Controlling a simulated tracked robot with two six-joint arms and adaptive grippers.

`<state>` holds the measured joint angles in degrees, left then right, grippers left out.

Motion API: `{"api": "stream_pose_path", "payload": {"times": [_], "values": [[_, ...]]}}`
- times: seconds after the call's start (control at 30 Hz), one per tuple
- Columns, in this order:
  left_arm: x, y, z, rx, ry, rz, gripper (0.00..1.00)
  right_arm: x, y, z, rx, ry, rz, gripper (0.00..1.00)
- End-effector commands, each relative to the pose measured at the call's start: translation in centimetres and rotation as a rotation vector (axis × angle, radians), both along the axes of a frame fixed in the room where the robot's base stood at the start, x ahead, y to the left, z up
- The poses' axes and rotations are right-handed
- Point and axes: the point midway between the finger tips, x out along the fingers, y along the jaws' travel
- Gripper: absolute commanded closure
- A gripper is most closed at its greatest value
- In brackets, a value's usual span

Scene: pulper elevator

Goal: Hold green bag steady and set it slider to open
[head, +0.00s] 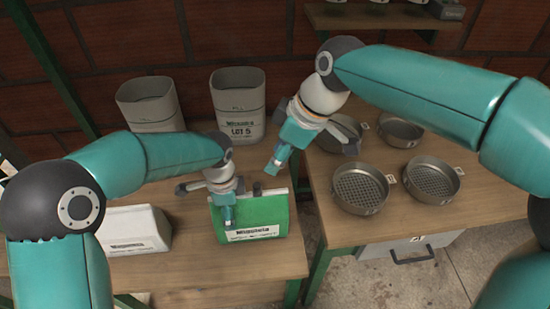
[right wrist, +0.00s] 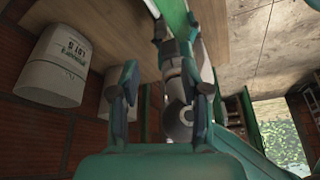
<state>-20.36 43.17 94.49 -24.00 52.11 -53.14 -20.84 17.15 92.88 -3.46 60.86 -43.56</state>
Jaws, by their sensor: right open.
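The green bag (head: 262,222) stands upright on the left table in the head view, with a white label on its front and a pale strip along its top. A small dark piece, which looks like the slider (head: 257,188), sits on that top strip. My left gripper (head: 228,212) is at the bag's left part, with a finger down over its front; whether it is closed on the bag is unclear. My right gripper (head: 276,164) is open and empty above and behind the bag's right end; its two fingers also show in the right wrist view (right wrist: 163,85).
Several round metal sieves (head: 360,189) occupy the right table, above a drawer (head: 410,250). A gap separates the tables.

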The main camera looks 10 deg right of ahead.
Motion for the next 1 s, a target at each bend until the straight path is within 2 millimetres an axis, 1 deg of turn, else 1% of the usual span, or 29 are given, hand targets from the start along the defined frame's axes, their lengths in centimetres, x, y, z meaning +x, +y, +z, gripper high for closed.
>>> {"api": "stream_pose_path", "payload": {"times": [0.13,0.17,0.3,0.37,0.4,0.43,0.53,0.6,0.67,0.77,0.83,0.87,0.93,1.0], "values": [[0.1,0.0,0.1,-0.001,-0.002,0.001,0.83,0.0,0.0,0.0,0.000,0.000,0.000,0.54],[0.1,0.0,0.1,-0.001,-0.002,0.001,0.83,0.0,0.0,0.0,0.000,0.000,0.000,0.57],[0.1,0.0,0.1,-0.001,-0.002,0.001,0.83,-0.4,-0.1,-0.1,-0.004,0.021,-0.003,0.80],[0.1,0.0,0.1,-0.001,-0.002,0.001,0.83,-1.0,0.0,-0.2,0.000,0.053,-0.004,0.90],[0.1,0.0,0.1,-0.001,-0.002,0.001,0.83,-1.6,0.2,-0.1,0.010,0.084,-0.006,0.97],[0.1,0.0,0.1,-0.001,-0.002,0.001,0.83,-2.2,0.4,0.2,0.022,0.113,-0.007,1.00],[0.1,0.0,0.1,-0.001,-0.002,0.001,0.83,-3.9,1.8,1.9,0.101,0.231,-0.012,1.00],[0.1,0.0,0.1,-0.001,-0.002,0.001,0.83,-4.9,3.1,2.7,0.173,0.359,-0.013,1.00],[0.1,0.0,0.1,-0.001,-0.002,0.001,0.83,-4.9,3.7,3.1,0.249,0.491,-0.024,1.00],[0.1,0.0,0.1,-0.001,-0.002,0.001,0.83,-3.5,3.4,3.1,0.404,0.720,-0.053,1.00],[0.1,0.0,0.1,-0.001,-0.002,0.001,0.83,-1.8,2.3,2.6,0.517,0.854,-0.074,1.00],[0.1,0.0,0.1,-0.001,-0.002,0.001,0.83,-1.0,1.7,2.2,0.565,0.903,-0.085,1.00],[0.1,0.0,0.1,-0.001,-0.002,0.000,0.83,1.0,-0.3,0.9,0.678,1.000,-0.110,1.00],[0.1,0.0,0.1,-0.001,-0.002,0.000,0.83,2.9,-2.6,-0.9,0.783,1.071,-0.143,1.00]]}}
